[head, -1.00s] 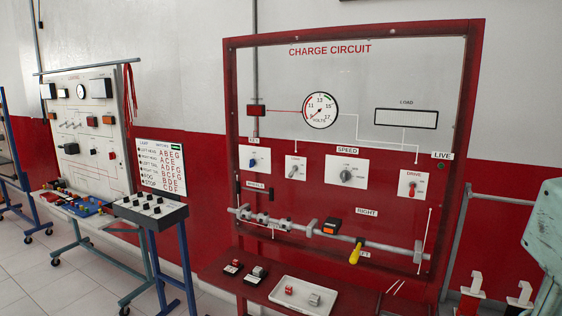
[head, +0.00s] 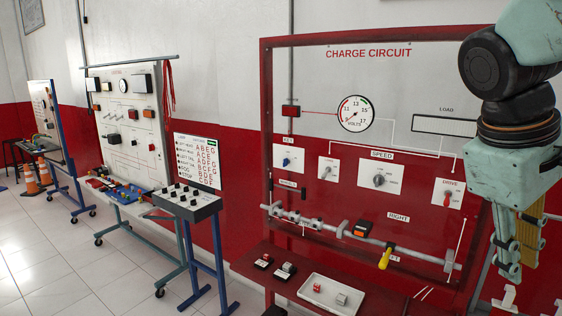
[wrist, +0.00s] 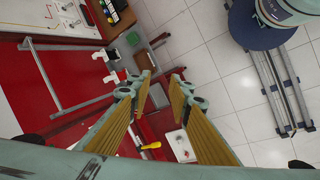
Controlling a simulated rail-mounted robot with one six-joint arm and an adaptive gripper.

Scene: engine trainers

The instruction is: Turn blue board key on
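A blue key switch (head: 285,161) sits on a white plate under the KEY label, at the left of the red-framed CHARGE CIRCUIT board (head: 350,85) in the head view. The knob is small and its exact setting cannot be told. My gripper (head: 518,264) hangs pointing down at the right edge of the head view, in front of the board's right side and well apart from the key switch. In the wrist view my gripper (wrist: 161,85) has its two yellow-padded fingers spread, with nothing between them. The key switch cannot be made out in the wrist view.
A red shelf (head: 262,285) with a white tray (head: 330,294) juts out below the board. A yellow-handled lever (head: 385,259) sticks out from the rail. A black switch box (head: 190,204) on a blue stand and a white trainer board (head: 125,120) stand left. Floor at lower left is clear.

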